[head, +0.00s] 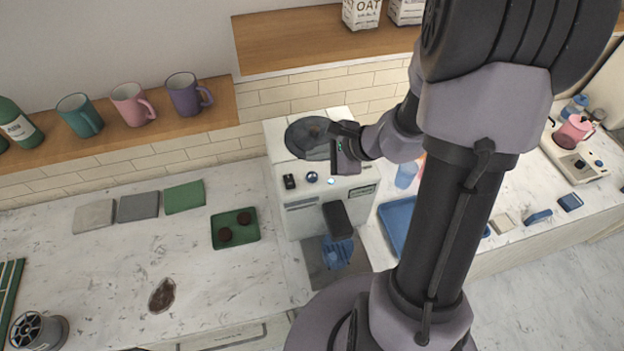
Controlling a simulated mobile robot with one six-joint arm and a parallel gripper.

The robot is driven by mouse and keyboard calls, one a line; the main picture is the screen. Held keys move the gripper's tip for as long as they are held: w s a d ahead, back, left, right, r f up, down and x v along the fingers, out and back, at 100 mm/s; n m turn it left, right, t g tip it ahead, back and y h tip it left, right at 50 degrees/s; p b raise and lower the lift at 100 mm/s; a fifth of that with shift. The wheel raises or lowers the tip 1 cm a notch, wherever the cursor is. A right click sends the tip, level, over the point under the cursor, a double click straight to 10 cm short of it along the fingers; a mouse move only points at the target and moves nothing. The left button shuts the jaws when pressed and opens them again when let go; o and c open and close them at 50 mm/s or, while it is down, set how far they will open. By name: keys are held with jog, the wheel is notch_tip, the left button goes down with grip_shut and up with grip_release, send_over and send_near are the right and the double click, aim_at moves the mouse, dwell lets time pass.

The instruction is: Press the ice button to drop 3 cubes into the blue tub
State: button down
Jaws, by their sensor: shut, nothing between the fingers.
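A white machine (299,207) with a dark round top stands in the middle of the counter. I cannot tell for certain which is the ice button. A black chute (337,219) juts from its front. The blue tub (337,252) sits below the chute and is partly hidden by it; I cannot see whether cubes lie in it. My gripper (343,166) is shut and empty, over the machine's top front, close above the pale-blue light; contact is unclear.
A blue tray (396,218) and a blue cup (406,174) stand to the right, partly behind my arm. A green tray (252,237) with two dark discs lies left. Mugs line the shelf (222,112) behind.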

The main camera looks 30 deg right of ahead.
aim_at(315, 177)
notch_tip(315, 177, down, 4)
jog(key=b, duration=0.3)
jog(key=shift+f, duration=0.15)
jog(key=shift+f+b, duration=0.15)
jog(key=shift+b, duration=0.25)
jog(key=shift+f, duration=0.1)
dwell(1.3)
jog(key=shift+f+b, duration=0.35)
jog(key=shift+b, duration=0.3)
jog(key=shift+f+b, duration=0.5)
jog(key=shift+b, duration=0.15)
dwell(0.3)
dwell(0.4)
jog(key=shift+r+p, duration=0.6)
jog(key=shift+r, duration=0.35)
jog(key=shift+r+p, duration=1.8)
jog(key=shift+r, duration=0.7)
